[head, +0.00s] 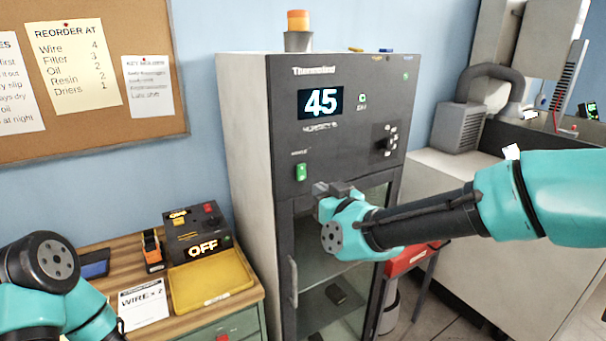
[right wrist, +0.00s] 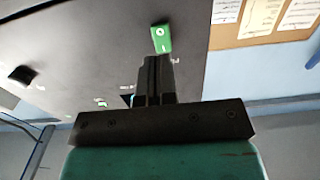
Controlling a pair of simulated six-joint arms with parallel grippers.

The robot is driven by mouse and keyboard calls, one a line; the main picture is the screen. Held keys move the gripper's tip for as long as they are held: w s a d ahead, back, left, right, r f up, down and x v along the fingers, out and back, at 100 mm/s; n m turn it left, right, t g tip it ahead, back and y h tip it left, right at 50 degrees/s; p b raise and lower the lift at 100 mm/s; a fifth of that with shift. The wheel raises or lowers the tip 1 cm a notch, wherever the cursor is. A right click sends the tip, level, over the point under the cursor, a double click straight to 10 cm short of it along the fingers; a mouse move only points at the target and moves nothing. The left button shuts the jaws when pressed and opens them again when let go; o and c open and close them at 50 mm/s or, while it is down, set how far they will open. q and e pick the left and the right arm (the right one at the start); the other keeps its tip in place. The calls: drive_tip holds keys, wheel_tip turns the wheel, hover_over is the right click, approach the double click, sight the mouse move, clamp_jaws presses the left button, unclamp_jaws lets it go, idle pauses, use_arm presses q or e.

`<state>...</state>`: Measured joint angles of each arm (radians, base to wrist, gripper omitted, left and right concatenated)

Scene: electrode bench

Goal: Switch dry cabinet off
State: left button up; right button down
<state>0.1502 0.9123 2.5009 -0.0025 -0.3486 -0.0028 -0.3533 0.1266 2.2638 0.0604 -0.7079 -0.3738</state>
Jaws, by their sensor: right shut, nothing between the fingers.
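The dry cabinet (head: 285,90) stands in the middle of the head view, with a dark front and a lit display (head: 321,102) reading 45. A green rocker switch (head: 301,172) sits on its front below the display, at the left. It also shows in the right wrist view (right wrist: 161,38), just beyond my fingertips. My right gripper (head: 322,188) is shut and empty, close to the cabinet front, right of and slightly below the switch. In the right wrist view its fingers (right wrist: 153,62) look apart from the switch. My left arm shows at lower left; its gripper is out of view.
A dark knob (head: 383,143) sits on the panel at the right. Below are the glass door and its handle (head: 293,281). A wooden-topped bench (head: 110,262) at left holds a yellow tray (head: 208,283) and a box showing OFF (head: 203,248).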

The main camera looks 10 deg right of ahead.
drive_tip(key=shift+v, duration=0.9)
wheel_tip(320, 180, down, 31)
drive_tip(key=s+d+m+g+h, duration=0.2)
drive_tip(key=d+g, duration=0.1)
drive_tip(key=g, duration=0.5)
drive_tip(key=s+d+f+m+g, duration=0.1)
drive_tip(key=s+f+g, duration=0.3)
drive_tip(key=s+f, duration=0.4)
drive_tip(key=s+d+f+m+g, duration=0.1)
drive_tip(key=s+f+g, duration=0.3)
drive_tip(key=s+f, duration=0.5)
wheel_tip(320, 180, down, 6)
drive_tip(key=shift+s+d+r+m, duration=0.2)
drive_tip(key=shift+s+m, duration=0.15)
drive_tip(key=shift+m, duration=0.45)
